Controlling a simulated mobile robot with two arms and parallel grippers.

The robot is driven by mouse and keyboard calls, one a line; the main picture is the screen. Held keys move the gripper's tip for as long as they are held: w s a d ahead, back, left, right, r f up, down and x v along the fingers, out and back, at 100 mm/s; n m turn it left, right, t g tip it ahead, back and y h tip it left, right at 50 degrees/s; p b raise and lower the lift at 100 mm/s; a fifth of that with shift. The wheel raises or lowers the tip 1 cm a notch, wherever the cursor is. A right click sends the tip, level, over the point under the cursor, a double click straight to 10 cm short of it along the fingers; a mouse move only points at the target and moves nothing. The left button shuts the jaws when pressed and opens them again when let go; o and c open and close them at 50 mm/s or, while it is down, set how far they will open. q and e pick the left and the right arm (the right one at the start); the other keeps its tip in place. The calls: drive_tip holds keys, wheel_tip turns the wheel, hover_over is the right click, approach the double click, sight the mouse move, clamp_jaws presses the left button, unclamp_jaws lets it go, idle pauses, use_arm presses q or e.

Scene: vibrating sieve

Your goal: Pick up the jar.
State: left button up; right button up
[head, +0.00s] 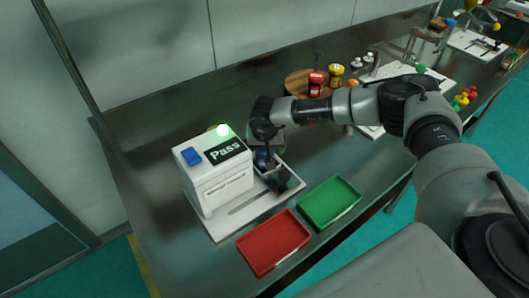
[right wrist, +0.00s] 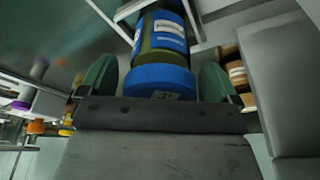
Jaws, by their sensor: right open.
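The jar (right wrist: 161,60) shows in the right wrist view with a blue lid, an olive-green body and a white and blue label. It lies between the two green fingers of my right gripper (right wrist: 157,82), with the fingers apart on either side. In the head view my right gripper (head: 273,172) is low over the white base plate, just right of the white machine (head: 213,180). A small blue patch, seemingly the jar (head: 262,156), shows there; the arm hides most of it. My left gripper is not in view.
The machine's screen reads "Pass" beside a lit green lamp and a blue button. A red tray (head: 273,243) and a green tray (head: 330,202) lie at the table's front. A round wooden board (head: 297,84) with small red and yellow jars stands behind my arm.

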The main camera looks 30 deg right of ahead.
drive_tip(key=c, duration=1.1)
drive_tip(key=shift+r, duration=0.1)
